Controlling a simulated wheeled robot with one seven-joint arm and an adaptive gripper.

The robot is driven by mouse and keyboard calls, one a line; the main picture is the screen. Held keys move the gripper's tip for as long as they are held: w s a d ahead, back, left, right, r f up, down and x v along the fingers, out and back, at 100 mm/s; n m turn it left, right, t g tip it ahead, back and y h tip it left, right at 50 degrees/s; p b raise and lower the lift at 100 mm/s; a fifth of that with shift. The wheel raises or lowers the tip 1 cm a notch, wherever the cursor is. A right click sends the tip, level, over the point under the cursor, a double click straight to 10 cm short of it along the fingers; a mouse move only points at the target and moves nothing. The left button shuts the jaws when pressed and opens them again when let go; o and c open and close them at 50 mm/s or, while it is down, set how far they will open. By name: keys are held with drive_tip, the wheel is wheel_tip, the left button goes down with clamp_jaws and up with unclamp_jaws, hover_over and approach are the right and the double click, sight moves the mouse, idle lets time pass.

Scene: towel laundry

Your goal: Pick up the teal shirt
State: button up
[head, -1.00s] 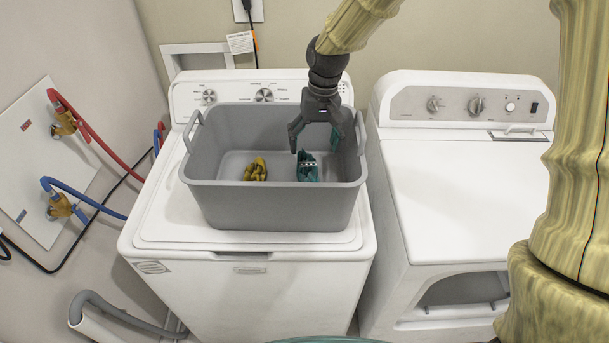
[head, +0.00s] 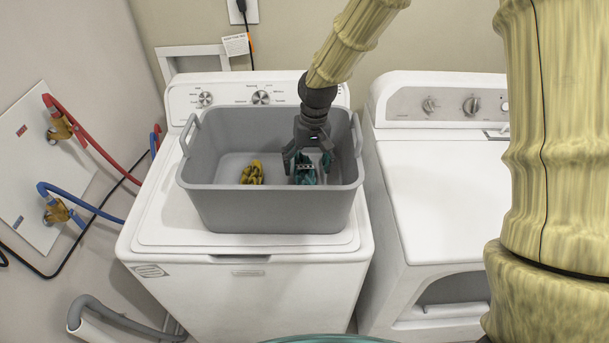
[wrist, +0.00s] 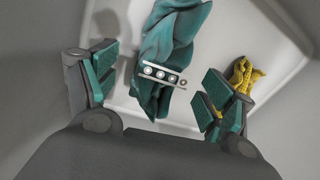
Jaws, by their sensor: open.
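The teal shirt (head: 305,170) lies crumpled on the floor of the grey tub, in its right part. In the wrist view the shirt (wrist: 172,45) is an elongated bundle with a light strip bearing several round dots across it. My gripper (head: 308,166) is open and points down inside the tub over the shirt. In the wrist view its teal-padded fingers (wrist: 155,96) stand apart on either side of the shirt's near end. I cannot tell whether they touch it.
The grey tub (head: 270,212) stands on a white washing machine (head: 145,235). A yellow cloth (head: 252,173) lies in the tub left of the shirt, and just beyond the right finger in the wrist view (wrist: 243,76). A white dryer (head: 440,210) stands at right. The tub walls surround my gripper.

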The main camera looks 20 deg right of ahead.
wheel_tip(320, 180, down, 2)
drive_tip(key=shift+w+d+f+p, duration=0.1)
drive_tip(key=shift+p, duration=0.65)
drive_tip(key=shift+f+p, duration=0.45)
drive_tip(key=shift+f, duration=0.85)
drive_tip(key=c, duration=1.3)
drive_tip(key=shift+w+r, duration=0.1)
